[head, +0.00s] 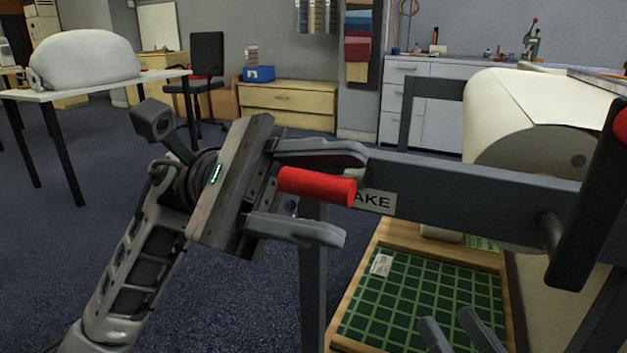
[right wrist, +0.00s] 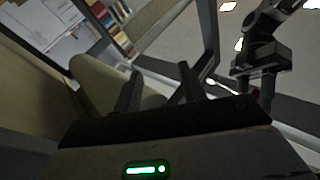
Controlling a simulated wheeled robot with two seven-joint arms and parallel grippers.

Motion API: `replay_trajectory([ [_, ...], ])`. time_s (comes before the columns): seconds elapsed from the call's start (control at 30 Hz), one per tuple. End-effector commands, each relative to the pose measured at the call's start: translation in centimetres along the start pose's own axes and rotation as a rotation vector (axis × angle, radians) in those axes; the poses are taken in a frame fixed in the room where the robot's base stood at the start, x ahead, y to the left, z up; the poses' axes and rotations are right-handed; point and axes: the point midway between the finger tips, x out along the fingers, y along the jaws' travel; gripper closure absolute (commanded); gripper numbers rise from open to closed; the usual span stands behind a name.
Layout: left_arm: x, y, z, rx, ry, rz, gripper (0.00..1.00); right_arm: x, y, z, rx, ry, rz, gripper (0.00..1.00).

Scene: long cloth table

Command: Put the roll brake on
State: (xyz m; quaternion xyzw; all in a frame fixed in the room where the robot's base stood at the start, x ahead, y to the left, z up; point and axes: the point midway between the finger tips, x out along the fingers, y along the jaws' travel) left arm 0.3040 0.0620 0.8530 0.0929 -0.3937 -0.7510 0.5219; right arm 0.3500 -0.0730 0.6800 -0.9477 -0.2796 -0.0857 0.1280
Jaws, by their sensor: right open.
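My left gripper (head: 345,196) is open, with one finger above the red grip and one below. Gaps show between the grip and both fingers. The lever's inner end is hidden behind the gripper. The white cloth roll (head: 535,115) lies in the frame at the right. My right gripper (head: 458,335) is low at the bottom of the head view, open and empty; its fingers also show in the right wrist view (right wrist: 159,88).
A dark crank arm (head: 588,205) with a red end stands at the right of the rail (head: 470,185). Below is a wooden tray with a green grid mat (head: 420,300). A table with a white bundle (head: 85,60) is at the far left. Floor between is clear.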

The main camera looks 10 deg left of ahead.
Motion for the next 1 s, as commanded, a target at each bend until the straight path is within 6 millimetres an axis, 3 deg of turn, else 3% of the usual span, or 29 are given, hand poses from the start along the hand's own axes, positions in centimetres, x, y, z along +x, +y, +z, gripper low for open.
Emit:
replay_trajectory([
  [0.33,-0.1,0.1,0.2,0.006,-0.003,0.002,0.62,0.0,0.0,0.0,0.000,-0.002,0.000,0.59],
  [0.47,-1.0,0.2,0.2,0.005,-0.003,0.004,0.62,0.0,0.0,0.0,0.003,-0.005,0.000,0.59],
  [1.0,-12.9,0.2,0.1,0.002,0.000,0.006,0.62,-0.5,-0.2,1.4,0.101,-0.094,0.025,0.59],
])
